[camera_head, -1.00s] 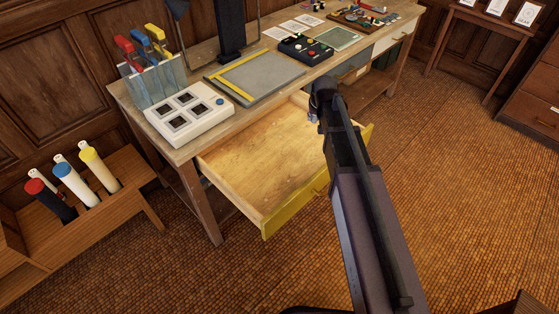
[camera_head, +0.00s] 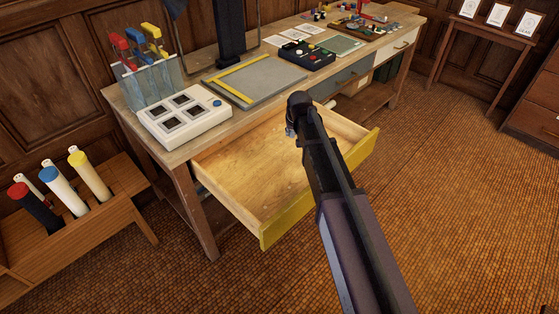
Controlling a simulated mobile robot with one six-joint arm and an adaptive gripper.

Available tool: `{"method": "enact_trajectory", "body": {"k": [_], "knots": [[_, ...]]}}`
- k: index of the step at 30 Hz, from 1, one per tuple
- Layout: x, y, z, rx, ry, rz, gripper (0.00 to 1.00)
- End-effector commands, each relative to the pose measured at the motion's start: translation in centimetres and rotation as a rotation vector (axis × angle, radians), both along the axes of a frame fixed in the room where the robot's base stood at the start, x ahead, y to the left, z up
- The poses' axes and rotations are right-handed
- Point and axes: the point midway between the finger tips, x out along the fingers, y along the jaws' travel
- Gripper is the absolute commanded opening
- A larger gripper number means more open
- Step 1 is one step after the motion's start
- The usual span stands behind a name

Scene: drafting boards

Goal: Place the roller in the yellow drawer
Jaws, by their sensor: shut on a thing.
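The yellow drawer (camera_head: 290,222) is pulled out from under the workbench, and the part of its wooden floor that shows is bare. My arm comes up from the lower right and reaches over the drawer. My gripper (camera_head: 291,131) is at the arm's far end, above the drawer's inside, mostly hidden behind my wrist. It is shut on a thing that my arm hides. I cannot clearly make out the roller. A small pale cylindrical piece (camera_head: 331,103) shows just right of my wrist; I cannot tell what it is.
The workbench (camera_head: 160,131) carries a white box with square wells (camera_head: 186,121), a grey board (camera_head: 262,83), a black button box (camera_head: 306,54) and a tool rack (camera_head: 150,83). A wooden stand (camera_head: 119,209) with coloured tubes is at the left. The floor (camera_head: 440,200) at right is clear.

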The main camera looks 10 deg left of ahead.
Motion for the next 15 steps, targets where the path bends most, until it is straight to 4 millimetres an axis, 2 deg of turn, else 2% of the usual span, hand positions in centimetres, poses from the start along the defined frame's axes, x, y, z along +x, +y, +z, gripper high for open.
{"method": "enact_trajectory", "body": {"k": [8, 15], "knots": [[0.0, -0.1, -0.4, 0.0, 0.0, -0.001, 0.0], [0.0, -0.1, -2.3, -0.001, 0.0, -0.001, 0.0]]}}
